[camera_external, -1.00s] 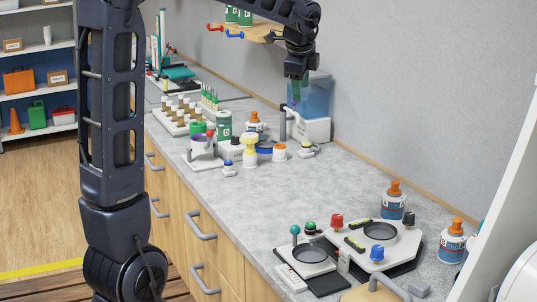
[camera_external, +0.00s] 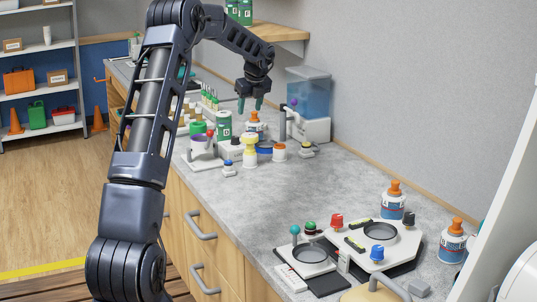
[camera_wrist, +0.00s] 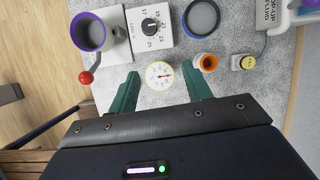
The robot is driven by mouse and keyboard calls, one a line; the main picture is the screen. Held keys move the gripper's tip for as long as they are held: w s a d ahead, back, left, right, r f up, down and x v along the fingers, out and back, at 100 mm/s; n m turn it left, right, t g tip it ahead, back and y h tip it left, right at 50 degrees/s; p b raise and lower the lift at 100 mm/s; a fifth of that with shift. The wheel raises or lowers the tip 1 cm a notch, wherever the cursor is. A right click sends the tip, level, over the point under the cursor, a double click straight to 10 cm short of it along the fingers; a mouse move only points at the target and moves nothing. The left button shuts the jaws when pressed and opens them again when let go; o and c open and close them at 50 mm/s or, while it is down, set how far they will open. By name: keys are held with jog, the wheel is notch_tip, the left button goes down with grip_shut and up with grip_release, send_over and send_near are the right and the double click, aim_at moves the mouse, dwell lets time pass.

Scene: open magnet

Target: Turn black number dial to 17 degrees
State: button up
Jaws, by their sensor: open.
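The black number dial (camera_wrist: 151,25) sits on a white box (camera_wrist: 137,43) with printed numbers around it, at the top of the wrist view. Its pointer setting is too small to read surely. In the external view the white box (camera_external: 233,148) stands mid-counter, and the dial on it is hard to make out. My gripper (camera_external: 250,104) is open and empty above the counter, with green fingers pointing down. In the wrist view my gripper (camera_wrist: 160,72) has its fingers wide apart, and the dial lies beyond the fingertips, slightly left of the midline.
A purple-rimmed cup (camera_wrist: 90,32) with a red-knobbed lever is left of the dial box. A blue-rimmed dish (camera_wrist: 201,18), an orange-rimmed cup (camera_wrist: 206,62) and a yellow button (camera_wrist: 247,62) are to the right.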

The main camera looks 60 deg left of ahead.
send_near(235, 137)
jog(key=shift+m, duration=0.4)
jog(key=x, duration=0.8)
jog(key=shift+a+f, duration=0.15)
jog(key=shift+f, duration=0.2)
jog(key=c, duration=1)
jog(key=shift+w, duration=0.1)
